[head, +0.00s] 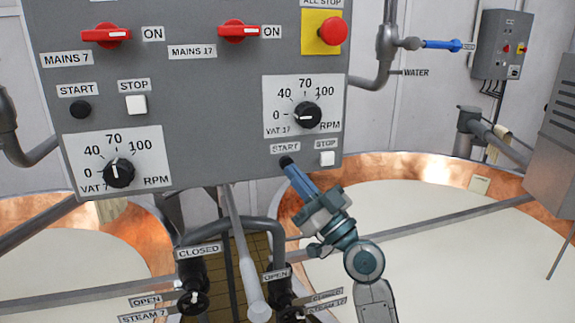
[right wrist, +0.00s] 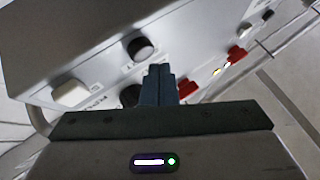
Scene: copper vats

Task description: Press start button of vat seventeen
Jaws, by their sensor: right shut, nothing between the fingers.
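The grey control panel (head: 215,85) carries the start button of vat 17 (head: 285,161), a small dark round button under a START label. The white stop button (head: 327,158) is to its right and the VAT 17 RPM dial (head: 306,115) is above. My right gripper (head: 289,166) is shut and empty, its fingertips at the start button and partly covering it. I cannot tell whether they touch it. In the right wrist view the shut fingers (right wrist: 159,72) reach towards the panel, near dark round controls and a white button (right wrist: 70,93). My left gripper is not in view.
The vat 7 start button (head: 80,109), its white stop button (head: 135,104) and dial (head: 119,172) are on the panel's left. A red all-stop button (head: 332,31) is at the top right. Pipes and valves stand below the panel, between copper vats.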

